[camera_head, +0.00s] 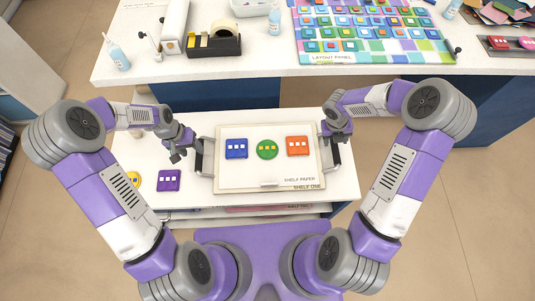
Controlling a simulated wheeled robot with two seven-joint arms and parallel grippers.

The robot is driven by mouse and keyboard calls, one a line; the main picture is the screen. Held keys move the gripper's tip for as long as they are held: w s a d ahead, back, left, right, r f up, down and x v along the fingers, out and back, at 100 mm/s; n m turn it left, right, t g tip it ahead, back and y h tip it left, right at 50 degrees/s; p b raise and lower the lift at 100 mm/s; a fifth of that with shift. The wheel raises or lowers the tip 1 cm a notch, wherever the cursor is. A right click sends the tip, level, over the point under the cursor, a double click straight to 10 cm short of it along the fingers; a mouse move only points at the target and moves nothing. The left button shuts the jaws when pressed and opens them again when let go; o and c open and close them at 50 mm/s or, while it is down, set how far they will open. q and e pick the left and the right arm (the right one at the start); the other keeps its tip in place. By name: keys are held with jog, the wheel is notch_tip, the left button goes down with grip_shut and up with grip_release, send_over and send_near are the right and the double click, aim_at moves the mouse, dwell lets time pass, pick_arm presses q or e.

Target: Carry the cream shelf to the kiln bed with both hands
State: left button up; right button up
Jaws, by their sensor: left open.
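The cream shelf (222,180) lies flat on the low white bench, marked "SHELF PAPER" and "SHELF ONE". It bears a blue square piece (236,148), a green round piece (267,149) and an orange square piece (297,146). A grey handle (207,160) stands at its left side and another (334,155) at its right side. My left gripper (183,153) is open just left of the left handle, apart from it as far as I can see. My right gripper (334,131) is at the far end of the right handle; its fingers are too hidden to judge. I cannot make out the kiln bed.
A purple square piece (168,180) and a yellow round piece (133,179) lie on the bench (190,198) left of the shelf. Open floor lies between.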

aim_at(198, 155)
pick_arm(q)
jog(key=f, duration=0.3)
jog(key=d+f, duration=0.1)
jog(key=f, duration=0.2)
jog(key=shift+d+f, duration=0.2)
jog(key=shift+f, duration=0.2)
pick_arm(e)
jog(key=f, duration=0.3)
jog(key=d+f, duration=0.1)
jog(key=f, duration=0.2)
jog(key=shift+d+f, duration=0.2)
jog(key=shift+f, duration=0.2)
pick_arm(q)
grip_shut()
pick_arm(e)
grip_shut()
pick_arm(q)
jog(key=shift+w, duration=0.15)
pick_arm(e)
jog(key=shift+w+r, duration=0.1)
